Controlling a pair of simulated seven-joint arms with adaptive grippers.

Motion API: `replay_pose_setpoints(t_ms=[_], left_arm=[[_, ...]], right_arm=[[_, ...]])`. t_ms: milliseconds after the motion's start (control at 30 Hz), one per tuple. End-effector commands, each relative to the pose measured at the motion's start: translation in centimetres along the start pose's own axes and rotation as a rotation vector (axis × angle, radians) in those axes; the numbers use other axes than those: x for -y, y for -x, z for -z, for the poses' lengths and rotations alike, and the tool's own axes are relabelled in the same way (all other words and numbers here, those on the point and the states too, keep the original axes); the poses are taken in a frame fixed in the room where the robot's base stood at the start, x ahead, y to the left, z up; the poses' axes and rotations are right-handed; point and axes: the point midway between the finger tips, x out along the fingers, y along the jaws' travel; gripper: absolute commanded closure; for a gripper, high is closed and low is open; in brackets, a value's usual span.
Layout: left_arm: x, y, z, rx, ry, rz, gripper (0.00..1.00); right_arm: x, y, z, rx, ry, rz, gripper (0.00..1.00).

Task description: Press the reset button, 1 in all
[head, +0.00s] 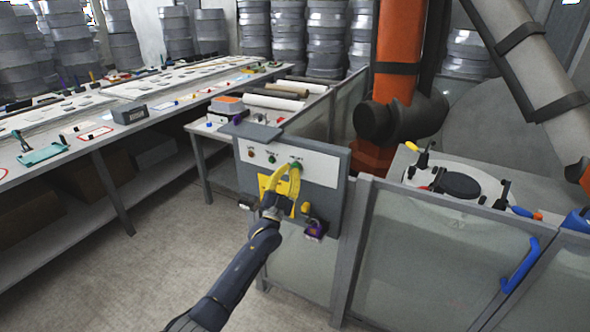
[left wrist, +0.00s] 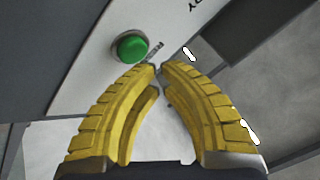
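The grey control box has a pale panel (head: 318,169) with a row of small round buttons. A red button (head: 250,154) is at the left, a green button (head: 272,158) in the middle and another green button (head: 296,163) at the right. Their labels are too small to read, so I cannot tell which is reset. My left gripper (head: 290,169), with yellow fingers, is in front of the panel near the right green button. In the left wrist view its fingertips (left wrist: 160,68) meet with nothing between them, beside a green button (left wrist: 131,46). Contact cannot be told. My right gripper is out of view.
Below the panel are a yellow label, a yellow knob and a dark purple item (head: 315,230). A glass-panelled fence (head: 420,240) with a blue handle (head: 520,265) stands to the right. A long workbench (head: 150,95) runs along the left. The floor (head: 150,260) between is clear.

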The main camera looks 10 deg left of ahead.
Motion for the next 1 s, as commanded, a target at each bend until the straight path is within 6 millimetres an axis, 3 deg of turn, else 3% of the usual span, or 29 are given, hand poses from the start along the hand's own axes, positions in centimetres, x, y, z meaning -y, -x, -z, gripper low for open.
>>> replay_pose_setpoints(t_ms=[1000], left_arm=[[-0.36,-0.71,-0.37,0.000,0.000,0.000,1.00]], right_arm=[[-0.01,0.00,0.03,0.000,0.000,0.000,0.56]])
